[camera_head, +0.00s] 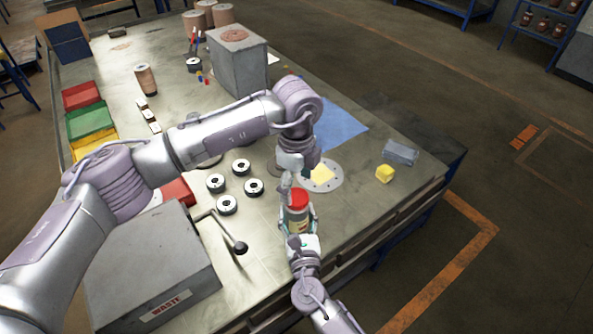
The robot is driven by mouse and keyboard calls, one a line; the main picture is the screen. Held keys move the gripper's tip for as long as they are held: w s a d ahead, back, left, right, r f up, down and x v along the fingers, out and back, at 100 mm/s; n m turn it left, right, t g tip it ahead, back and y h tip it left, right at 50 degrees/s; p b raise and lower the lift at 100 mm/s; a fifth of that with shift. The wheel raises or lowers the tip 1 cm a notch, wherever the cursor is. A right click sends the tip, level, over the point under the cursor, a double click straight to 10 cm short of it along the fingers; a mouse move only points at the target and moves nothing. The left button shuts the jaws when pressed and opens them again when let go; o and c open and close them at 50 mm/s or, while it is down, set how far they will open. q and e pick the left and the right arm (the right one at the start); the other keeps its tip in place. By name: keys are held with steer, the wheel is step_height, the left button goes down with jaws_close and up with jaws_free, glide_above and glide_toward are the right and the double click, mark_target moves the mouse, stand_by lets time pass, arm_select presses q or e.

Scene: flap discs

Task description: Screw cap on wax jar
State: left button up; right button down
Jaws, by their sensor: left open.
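The wax jar (297,224) stands near the front edge of the bench, with a label on its side. A red cap (299,197) sits on top of it; I cannot tell whether it is threaded on. My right gripper (298,220) reaches in from below, with its fingers on both sides of the jar body, closed on it. My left gripper (288,189) points down at the upper left of the cap, open. The far side of the jar and part of the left fingers are hidden.
A grey waste box (155,270) stands at the left front. Several black-and-white discs (227,205) lie left of the jar.

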mark_target(296, 196)
arm_select(q)
steer(key=shift+f, duration=1.7)
